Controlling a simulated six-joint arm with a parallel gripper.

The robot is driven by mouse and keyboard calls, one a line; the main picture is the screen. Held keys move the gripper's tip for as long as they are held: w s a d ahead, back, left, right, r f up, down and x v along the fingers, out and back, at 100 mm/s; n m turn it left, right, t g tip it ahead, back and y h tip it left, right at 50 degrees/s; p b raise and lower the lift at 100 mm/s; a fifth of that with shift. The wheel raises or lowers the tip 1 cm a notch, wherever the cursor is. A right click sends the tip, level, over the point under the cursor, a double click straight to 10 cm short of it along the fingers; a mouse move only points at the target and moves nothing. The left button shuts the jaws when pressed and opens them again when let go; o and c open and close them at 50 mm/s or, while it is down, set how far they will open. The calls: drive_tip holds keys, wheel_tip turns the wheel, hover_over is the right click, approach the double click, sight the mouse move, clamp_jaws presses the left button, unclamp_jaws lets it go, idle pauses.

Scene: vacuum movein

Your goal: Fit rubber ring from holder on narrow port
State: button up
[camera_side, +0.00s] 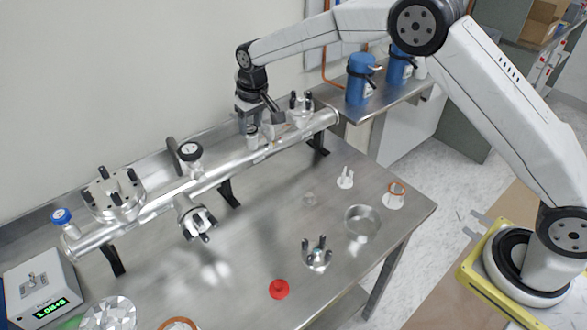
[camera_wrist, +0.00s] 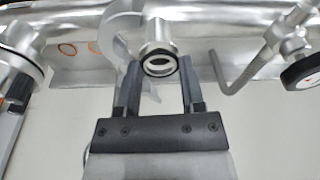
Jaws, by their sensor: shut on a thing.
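My gripper (camera_side: 252,120) is above the pipe at its far part, over the narrow port (camera_side: 251,136). In the wrist view my gripper (camera_wrist: 160,72) has its two dark fingers apart, shut on the black rubber ring (camera_wrist: 161,72). The ring lies across the mouth of the narrow port (camera_wrist: 157,30), in line with it and seemingly touching; I cannot tell if it is fully seated. In the side view the ring is too small and hidden by the fingers. A white pronged holder (camera_side: 345,179) stands on the table and looks empty.
A bent rod (camera_wrist: 235,80) and a curved grey piece (camera_wrist: 122,32) are close to my fingers.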

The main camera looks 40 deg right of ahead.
drive_tip(key=shift+f, duration=0.3)
idle(0.5)
drive_tip(key=o, duration=1.1)
drive_tip(key=shift+o, duration=0.2)
drive_tip(key=shift+d, duration=0.1)
drive_tip(key=shift+r, duration=0.55)
drive_tip(key=shift+s+r, duration=0.2)
drive_tip(key=shift+r, duration=0.9)
drive_tip(key=shift+s+r, duration=0.2)
drive_tip(key=shift+r, duration=0.95)
drive_tip(key=shift+s+r, duration=0.2)
drive_tip(key=shift+r, duration=0.9)
drive_tip(key=shift+d, duration=0.1)
